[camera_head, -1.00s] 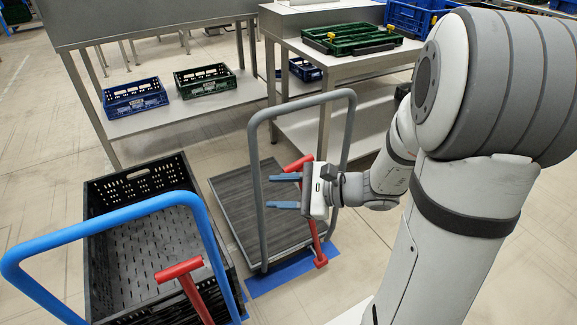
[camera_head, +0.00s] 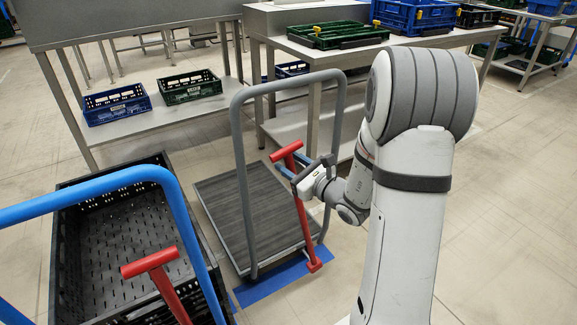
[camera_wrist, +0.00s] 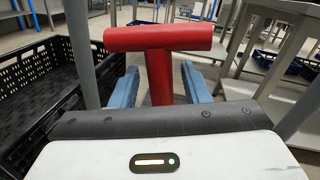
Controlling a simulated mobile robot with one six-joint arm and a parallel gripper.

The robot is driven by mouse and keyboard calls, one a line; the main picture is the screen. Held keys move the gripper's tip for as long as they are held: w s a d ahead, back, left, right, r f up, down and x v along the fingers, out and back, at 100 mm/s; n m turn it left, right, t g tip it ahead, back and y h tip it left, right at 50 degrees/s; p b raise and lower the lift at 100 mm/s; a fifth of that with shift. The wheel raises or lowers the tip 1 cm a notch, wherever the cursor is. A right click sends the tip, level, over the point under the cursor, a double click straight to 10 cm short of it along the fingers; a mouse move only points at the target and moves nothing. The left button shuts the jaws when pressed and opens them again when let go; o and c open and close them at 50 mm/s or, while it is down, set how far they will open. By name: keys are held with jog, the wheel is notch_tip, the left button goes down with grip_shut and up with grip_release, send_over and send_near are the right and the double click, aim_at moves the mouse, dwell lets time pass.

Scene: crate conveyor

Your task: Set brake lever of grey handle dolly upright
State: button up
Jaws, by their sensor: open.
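The grey handle dolly (camera_head: 240,205) stands in the middle of the head view, with an empty dark ribbed deck and a tall grey hoop handle (camera_head: 238,130). Its red brake lever (camera_head: 303,222) has a T-shaped top and leans to the left in the head view. My gripper (camera_head: 288,170) is at the lever's upper part, just below the T-bar. In the wrist view, the red lever (camera_wrist: 158,75) stands between my two blue fingers (camera_wrist: 158,86), with a gap visible on each side. The fingers are open. The lever's lower part is hidden in the wrist view.
A blue handle dolly (camera_head: 165,176) with a black crate (camera_head: 66,215) and its own red lever (camera_head: 150,264) stands at left. Steel tables behind carry green (camera_head: 336,36) and blue crates (camera_head: 414,17). Floor at right is clear.

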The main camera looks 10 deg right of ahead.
jog(key=shift+w+a, duration=0.2)
jog(key=shift+w, duration=0.15)
jog(key=shift+c, duration=0.4)
grip_shut()
